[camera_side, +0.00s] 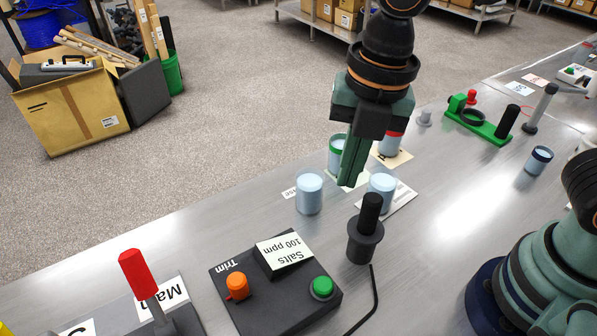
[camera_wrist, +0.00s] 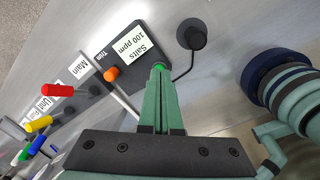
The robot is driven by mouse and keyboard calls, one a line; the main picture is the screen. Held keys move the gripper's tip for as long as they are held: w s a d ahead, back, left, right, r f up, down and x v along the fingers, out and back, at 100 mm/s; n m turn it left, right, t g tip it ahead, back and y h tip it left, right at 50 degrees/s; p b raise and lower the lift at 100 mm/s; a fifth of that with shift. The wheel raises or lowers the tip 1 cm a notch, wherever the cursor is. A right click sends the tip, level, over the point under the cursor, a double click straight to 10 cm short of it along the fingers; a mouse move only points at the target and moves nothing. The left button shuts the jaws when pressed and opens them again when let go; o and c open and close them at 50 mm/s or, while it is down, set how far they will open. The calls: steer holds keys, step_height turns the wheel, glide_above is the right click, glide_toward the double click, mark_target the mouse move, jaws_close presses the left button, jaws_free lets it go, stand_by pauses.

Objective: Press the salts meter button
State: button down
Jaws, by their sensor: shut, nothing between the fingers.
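The salts meter (camera_side: 245,310) is a dark box on the metal bench, with a white label reading "Salts 100 ppm" (camera_side: 284,250). Its round green button (camera_side: 322,286) is at the right of its top, and an orange Trim knob (camera_side: 238,287) is at the left. My gripper (camera_side: 349,183) is shut and empty, pointing down above the bench among the jars, apart from the meter. In the wrist view the meter (camera_wrist: 124,80) lies beyond my fingertips (camera_wrist: 160,74), which partly cover the green button (camera_wrist: 158,65).
A dark probe in a round holder (camera_side: 366,235) stands right of the meter, with a black cable. Jars of pale liquid (camera_side: 309,192) (camera_side: 381,192) stand near my gripper. A red-handled lever (camera_side: 137,270) marked Main is left of the meter. Bare bench lies between jars and meter.

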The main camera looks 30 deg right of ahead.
mark_target(324, 283)
steer(key=s+a+f+n+g, duration=0.1)
steer(key=s+a+n, duration=0.2)
steer(key=a+n, duration=0.2)
steer(key=n, duration=0.3)
steer(key=shift+s+a+f+h, duration=0.25)
steer(key=shift+s+f+h, duration=0.1)
steer(key=shift+s+h, duration=0.05)
step_height(324, 283, down, 14)
steer(key=shift+f, duration=0.1)
stand_by(0.3)
